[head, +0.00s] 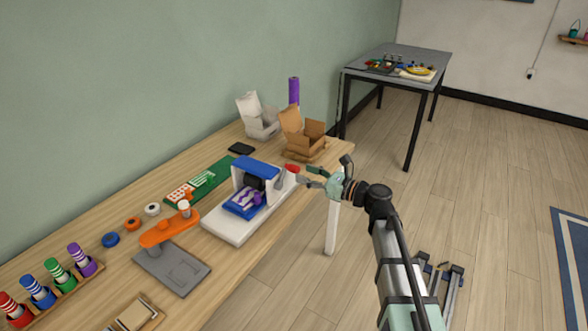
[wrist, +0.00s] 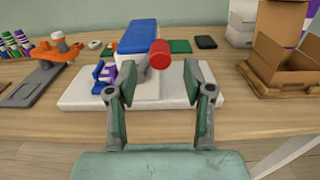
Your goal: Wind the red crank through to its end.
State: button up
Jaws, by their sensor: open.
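The red crank knob (wrist: 160,54) sits on the near side of a white machine with a blue top (wrist: 137,36). In the head view the red knob (head: 292,168) sticks out to the right of the machine, close to my gripper's fingertips. The machine stands on a white base (head: 238,222) near the table's front edge. My gripper (head: 308,176) is open, its fingers pointing at the machine. In the wrist view my open gripper (wrist: 152,80) has a finger on each side of the knob's line, with the knob just beyond and above. I cannot tell if they touch it.
An open cardboard box (wrist: 280,60) stands right of the machine, with a white box (head: 258,118) behind. An orange-topped press (head: 168,230) with a grey base stands to the left. Green boards (head: 200,182) lie behind. Free floor lies in front of the table.

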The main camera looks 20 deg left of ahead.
aim_at(298, 171)
jog(key=shift+x, duration=2.55)
grip_shut()
